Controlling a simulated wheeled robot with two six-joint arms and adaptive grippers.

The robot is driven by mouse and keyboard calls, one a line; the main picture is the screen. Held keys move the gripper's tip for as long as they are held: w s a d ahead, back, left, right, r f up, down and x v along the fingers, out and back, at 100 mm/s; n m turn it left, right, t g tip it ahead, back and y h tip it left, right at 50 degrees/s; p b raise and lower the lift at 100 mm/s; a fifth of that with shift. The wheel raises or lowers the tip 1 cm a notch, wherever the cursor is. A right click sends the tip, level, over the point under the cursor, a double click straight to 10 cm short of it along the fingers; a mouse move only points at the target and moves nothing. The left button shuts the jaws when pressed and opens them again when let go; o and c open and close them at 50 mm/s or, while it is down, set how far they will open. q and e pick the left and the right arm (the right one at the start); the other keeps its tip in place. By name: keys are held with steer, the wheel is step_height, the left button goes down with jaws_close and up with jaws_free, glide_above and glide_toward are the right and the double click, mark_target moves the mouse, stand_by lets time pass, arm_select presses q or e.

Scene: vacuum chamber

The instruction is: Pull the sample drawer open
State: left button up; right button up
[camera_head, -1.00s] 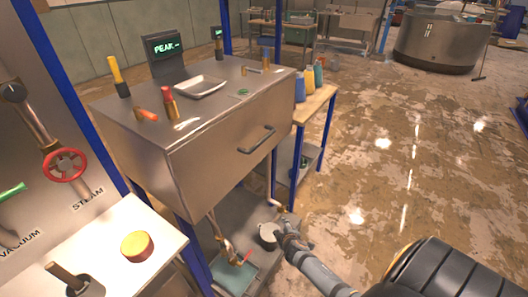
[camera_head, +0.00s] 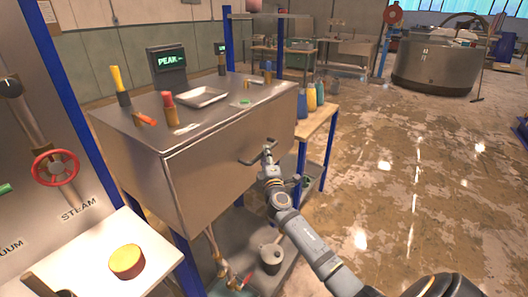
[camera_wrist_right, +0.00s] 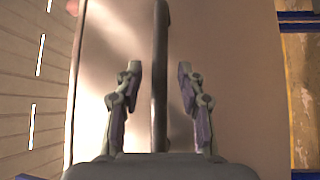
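The sample drawer has a broad, plain metal front (camera_head: 205,175) on the steel cabinet, and it looks flush with the cabinet. Its dark bar handle (camera_head: 250,162) sticks out near the upper right of the front. My right gripper (camera_head: 268,149) is at the right part of this handle. In the right wrist view, the handle (camera_wrist_right: 160,40) runs upright between the two fingers of my right gripper (camera_wrist_right: 159,70). The fingers are open, with a gap on each side of the bar. My left gripper is not in view.
On the cabinet top stand a tray (camera_head: 203,97), a screen (camera_head: 167,61) and several small tools. A side table with bottles (camera_head: 312,98) stands close on the right. A pot (camera_head: 270,258) sits on the shelf below. The wet floor at right is open.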

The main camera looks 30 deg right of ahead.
steer(key=shift+x, duration=1.25)
steer(key=shift+c, duration=0.2)
jaws_close()
